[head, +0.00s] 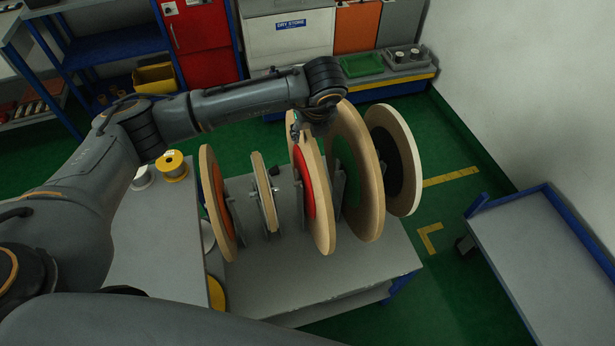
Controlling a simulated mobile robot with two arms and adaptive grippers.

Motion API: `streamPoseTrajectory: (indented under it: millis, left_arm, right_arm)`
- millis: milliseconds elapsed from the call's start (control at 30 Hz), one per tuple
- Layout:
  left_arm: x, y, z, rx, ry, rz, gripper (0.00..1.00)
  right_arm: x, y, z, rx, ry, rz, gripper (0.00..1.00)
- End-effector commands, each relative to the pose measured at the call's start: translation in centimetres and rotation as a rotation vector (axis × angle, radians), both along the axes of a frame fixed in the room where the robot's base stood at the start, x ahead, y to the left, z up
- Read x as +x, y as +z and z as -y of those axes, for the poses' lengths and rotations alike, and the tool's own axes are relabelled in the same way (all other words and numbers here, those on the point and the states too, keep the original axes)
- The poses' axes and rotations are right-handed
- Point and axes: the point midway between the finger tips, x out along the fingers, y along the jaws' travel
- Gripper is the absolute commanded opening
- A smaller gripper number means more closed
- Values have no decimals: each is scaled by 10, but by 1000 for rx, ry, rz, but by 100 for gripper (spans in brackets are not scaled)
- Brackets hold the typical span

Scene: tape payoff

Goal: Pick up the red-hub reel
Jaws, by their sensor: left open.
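The reel with a bright red hub (305,182) stands upright in the middle of a row of reels on a grey bench. It has a broad tan rim. My left gripper (297,132) is at the upper rim of this reel, pointing down. It is open; its far finger is partly hidden by the wrist, and I cannot tell whether it touches the rim. My right gripper is not in view.
A green-hub reel (351,172) and a black-hub reel (393,160) stand close on the right. A narrow reel (264,190) and a tan-rimmed reel (218,203) stand on the left. The grey bench top (300,270) is bare in front. A blue-edged cart (545,265) is at right.

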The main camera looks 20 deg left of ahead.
Motion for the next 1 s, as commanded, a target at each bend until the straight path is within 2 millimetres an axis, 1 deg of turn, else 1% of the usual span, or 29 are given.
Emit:
streamPoseTrajectory:
  millis: [33, 67, 100, 233, 467, 567, 600, 700, 900, 933, 1000]
  left_arm:
    - [3, -1, -2, 2, 2, -4, 43]
    - [4, -6, -3, 1, 1, -4, 43]
    - [6, -13, -4, 2, 2, -4, 43]
    - [10, -24, -6, 0, -1, -1, 43]
    - [11, -26, -6, 0, -1, 0, 43]
    - [11, -26, -6, 0, -1, 0, 25]
    - [11, -26, -6, 0, -1, 0, 17]
    - [11, -26, -6, 0, -1, 0, 0]
    - [11, -26, -6, 0, -1, 0, 0]
    - [13, -21, -5, -3, -1, 10, 0]
    - [13, -21, -5, -3, -1, 10, 0]
  right_arm:
    - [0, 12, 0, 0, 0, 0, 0]
    - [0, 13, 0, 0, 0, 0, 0]
    - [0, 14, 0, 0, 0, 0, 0]
    - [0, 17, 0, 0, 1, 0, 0]
    - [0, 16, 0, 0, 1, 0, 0]
    - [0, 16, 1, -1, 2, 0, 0]
    - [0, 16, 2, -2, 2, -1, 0]
    - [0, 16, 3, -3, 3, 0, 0]
    - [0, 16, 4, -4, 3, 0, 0]
    - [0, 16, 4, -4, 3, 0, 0]
    - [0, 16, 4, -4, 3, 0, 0]
